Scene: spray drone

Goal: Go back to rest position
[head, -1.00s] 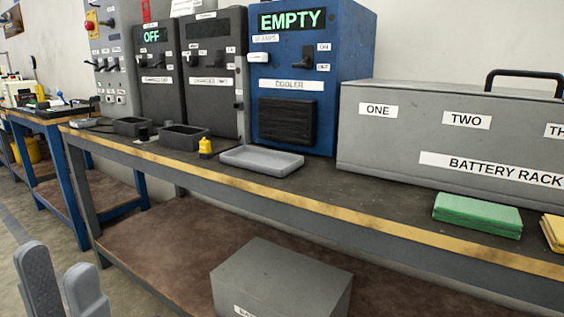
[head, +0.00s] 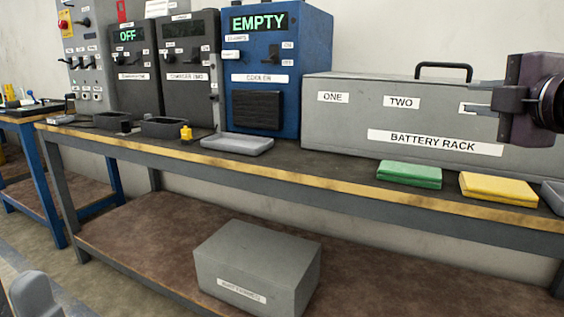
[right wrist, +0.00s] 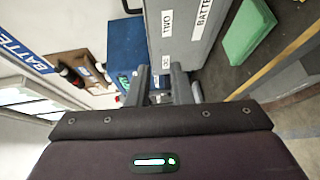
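My right gripper (head: 470,97) is at the right of the head view, in front of the battery rack's face. Its two fingers are apart with nothing between them. In the right wrist view the fingers (right wrist: 163,75) also stand apart and empty. My left gripper (head: 17,303) shows only partly at the lower left corner of the head view. Its fingertips are apart and I see nothing held between them.
A grey box (head: 258,268) sits on the lower shelf.

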